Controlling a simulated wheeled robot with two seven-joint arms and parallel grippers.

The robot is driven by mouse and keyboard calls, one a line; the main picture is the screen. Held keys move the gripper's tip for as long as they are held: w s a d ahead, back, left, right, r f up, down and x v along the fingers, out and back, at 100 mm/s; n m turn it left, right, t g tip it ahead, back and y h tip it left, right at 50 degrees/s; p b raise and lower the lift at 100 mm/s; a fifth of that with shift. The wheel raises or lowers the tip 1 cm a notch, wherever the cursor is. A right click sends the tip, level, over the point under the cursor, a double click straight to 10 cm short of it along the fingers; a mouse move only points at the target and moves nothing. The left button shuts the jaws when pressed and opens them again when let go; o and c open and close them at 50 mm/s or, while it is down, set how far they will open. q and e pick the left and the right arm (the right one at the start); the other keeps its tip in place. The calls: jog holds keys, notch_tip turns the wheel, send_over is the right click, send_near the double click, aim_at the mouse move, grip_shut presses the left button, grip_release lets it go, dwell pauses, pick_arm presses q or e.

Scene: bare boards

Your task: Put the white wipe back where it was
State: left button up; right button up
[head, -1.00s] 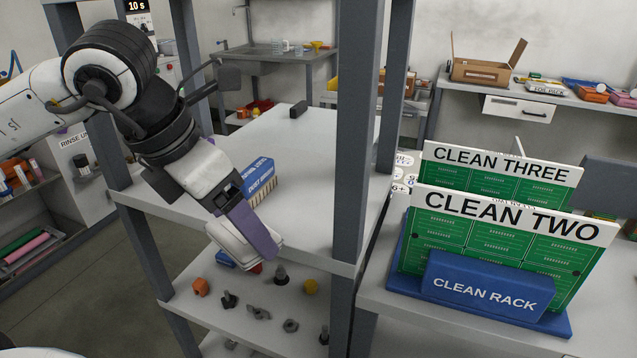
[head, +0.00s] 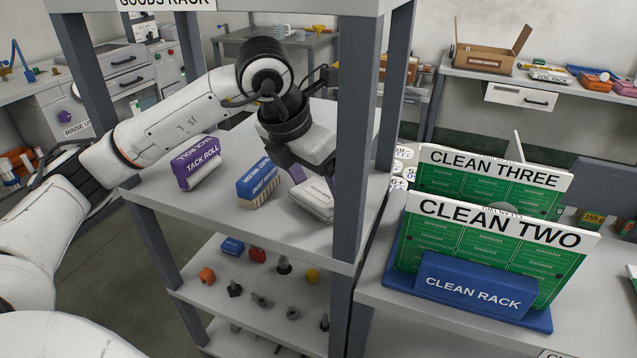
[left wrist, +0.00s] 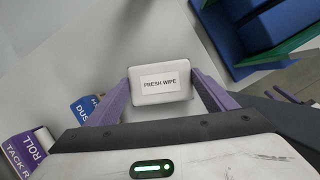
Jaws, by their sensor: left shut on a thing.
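The white wipe (head: 315,199) is a flat white block at the front right of the grey upper shelf, near the corner post. In the left wrist view it (left wrist: 160,97) is labelled FRESH WIPE and sits between the two purple fingers. My left gripper (head: 300,178) reaches over the shelf and is shut on the wipe; the arm hides part of the far finger. I cannot tell whether the wipe touches the shelf. My right gripper is not in view.
A blue dust brush (head: 256,182) and a purple tack roll (head: 196,164) stand left of the wipe on the shelf (head: 225,222). A grey post (head: 350,150) rises close on the right. The blue clean rack (head: 470,290) with green boards stands beyond it.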

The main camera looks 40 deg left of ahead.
pick_arm(q)
jog(key=shift+f, duration=0.25)
jog(key=o, duration=0.5)
jog(key=shift+f, duration=0.1)
jog(key=o, duration=0.4)
